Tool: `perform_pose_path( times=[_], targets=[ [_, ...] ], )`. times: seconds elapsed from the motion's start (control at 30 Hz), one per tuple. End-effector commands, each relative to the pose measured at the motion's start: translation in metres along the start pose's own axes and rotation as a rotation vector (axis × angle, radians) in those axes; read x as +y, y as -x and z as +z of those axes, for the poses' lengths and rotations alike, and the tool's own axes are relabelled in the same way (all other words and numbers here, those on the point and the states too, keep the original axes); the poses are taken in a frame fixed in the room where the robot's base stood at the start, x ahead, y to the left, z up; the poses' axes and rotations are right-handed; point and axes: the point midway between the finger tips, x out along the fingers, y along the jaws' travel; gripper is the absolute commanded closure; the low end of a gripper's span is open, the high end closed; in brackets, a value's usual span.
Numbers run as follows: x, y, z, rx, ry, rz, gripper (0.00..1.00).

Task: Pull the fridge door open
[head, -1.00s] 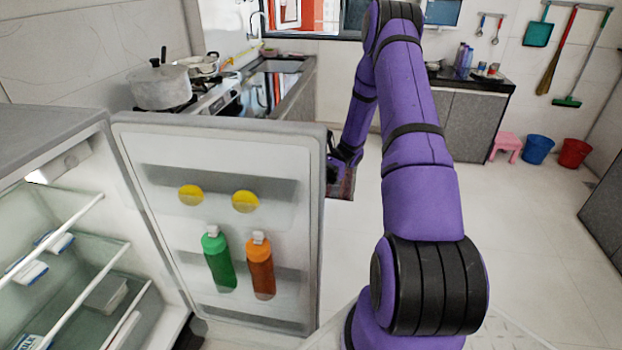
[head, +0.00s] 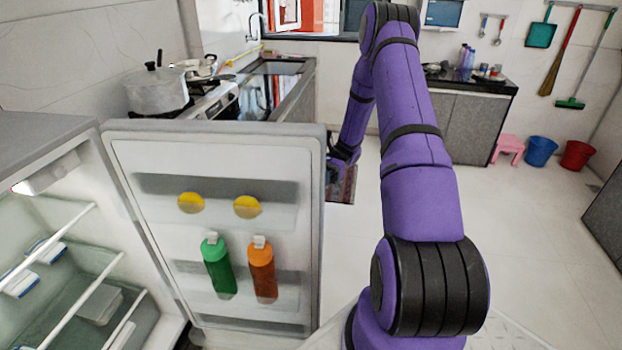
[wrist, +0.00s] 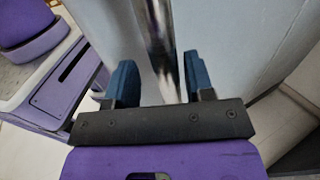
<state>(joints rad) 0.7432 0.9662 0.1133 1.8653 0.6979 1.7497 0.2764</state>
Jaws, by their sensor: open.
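The fridge door (head: 225,155) stands swung wide open in the head view, its inner side with shelves facing me. The fridge body (head: 40,135) is at the left with its shelves exposed. In the wrist view, my gripper (wrist: 158,85) is open, with the metal handle bar (wrist: 160,50) of the door between its two blue fingers. The bar appears closer to the right finger, and I cannot tell if it touches. In the head view my gripper is mostly hidden behind the door's free edge.
A green bottle (head: 218,268) and an orange bottle (head: 262,270) stand in the door shelf, below two yellow round items. A counter with a stove and pot (head: 157,90) is behind the door. Open floor (head: 530,240) lies to the right. A pink stool (head: 508,147) and buckets are farther back.

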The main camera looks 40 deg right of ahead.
Motion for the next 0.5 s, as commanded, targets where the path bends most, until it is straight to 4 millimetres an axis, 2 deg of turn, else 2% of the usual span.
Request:
perform_pose_path(
  times=[0.3, 0.5],
  targets=[
    [-0.003, -0.001, 0.001, -0.003, 0.004, 0.003, 0.52],
    [-0.003, 0.021, 0.000, -0.001, 0.004, 0.001, 0.52]
  ],
)
